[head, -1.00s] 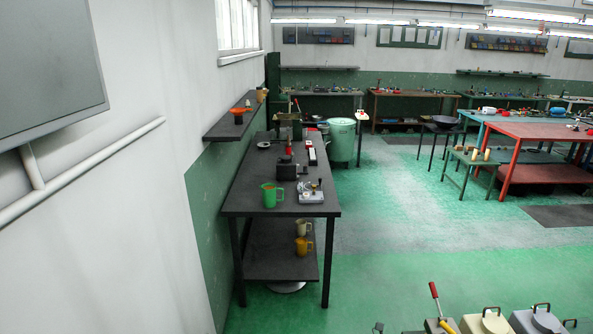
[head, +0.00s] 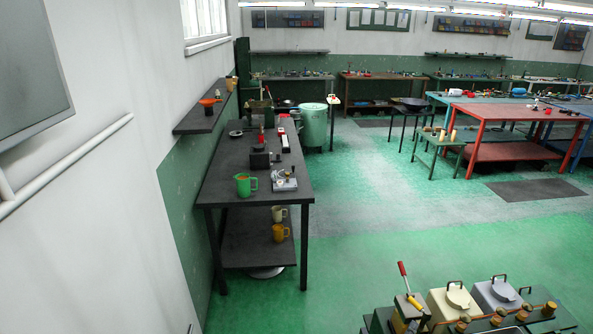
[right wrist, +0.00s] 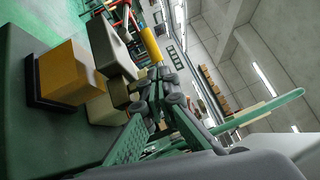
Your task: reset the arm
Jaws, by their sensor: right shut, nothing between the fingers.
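My right gripper (right wrist: 158,76) is in the right wrist view, with green links and dark joints. Its fingers are together with nothing between them. A yellow cylinder (right wrist: 150,45) shows just past the fingertips; I cannot tell how far off it is. In the head view I cannot make out either gripper clearly. My left gripper is in neither view.
A lever with a red handle (head: 402,269) and lidded boxes (head: 456,299) stand at the bottom right of the head view. A dark bench (head: 222,190) with a green mug (head: 245,184) runs along the left wall. Green floor (head: 370,255) between them is clear.

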